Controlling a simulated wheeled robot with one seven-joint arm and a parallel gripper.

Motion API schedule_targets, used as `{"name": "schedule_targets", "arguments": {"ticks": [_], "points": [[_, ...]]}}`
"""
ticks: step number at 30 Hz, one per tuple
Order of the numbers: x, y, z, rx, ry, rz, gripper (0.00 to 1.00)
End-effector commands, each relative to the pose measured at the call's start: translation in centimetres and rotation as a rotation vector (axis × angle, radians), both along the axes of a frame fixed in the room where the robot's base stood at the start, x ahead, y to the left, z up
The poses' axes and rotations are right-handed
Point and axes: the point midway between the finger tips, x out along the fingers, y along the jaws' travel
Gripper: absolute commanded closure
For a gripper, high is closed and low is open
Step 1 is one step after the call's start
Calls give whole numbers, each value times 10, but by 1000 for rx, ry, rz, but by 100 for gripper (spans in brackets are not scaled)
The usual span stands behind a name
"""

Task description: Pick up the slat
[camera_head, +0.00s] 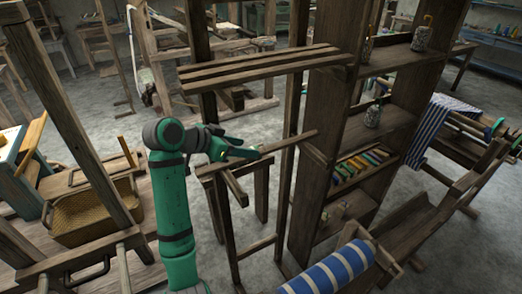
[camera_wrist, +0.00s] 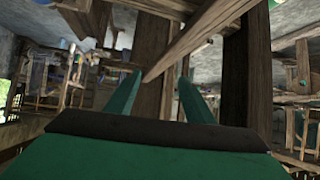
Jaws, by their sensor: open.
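A thin brown wooden slat (camera_head: 291,142) juts out from beside the tall post of the wooden frame toward my gripper. My green arm reaches in from the lower left, and my gripper (camera_head: 254,152) is at the slat's near left end. In the wrist view the slat (camera_wrist: 197,38) runs from the upper right down to an end near the left fingertip. My gripper (camera_wrist: 160,77) is open there, with its two green fingers apart. I cannot tell whether the slat's end lies between the fingers or beyond them, or whether it touches them.
A slatted wooden shelf (camera_head: 265,67) hangs above my gripper. A tall shelf unit (camera_head: 398,62) with jars and coloured spools stands to the right. A wicker basket (camera_head: 95,212) is at lower left. A blue-and-white striped roll (camera_head: 335,272) lies at front right. Upright posts surround the arm closely.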

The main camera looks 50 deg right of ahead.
Motion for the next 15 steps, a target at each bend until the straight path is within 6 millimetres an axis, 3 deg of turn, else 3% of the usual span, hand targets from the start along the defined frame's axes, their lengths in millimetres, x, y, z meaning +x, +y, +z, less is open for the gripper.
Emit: {"name": "schedule_targets", "arguments": {"ticks": [15], "points": [[1, -44, -30, 1, 2, 2, 52]]}}
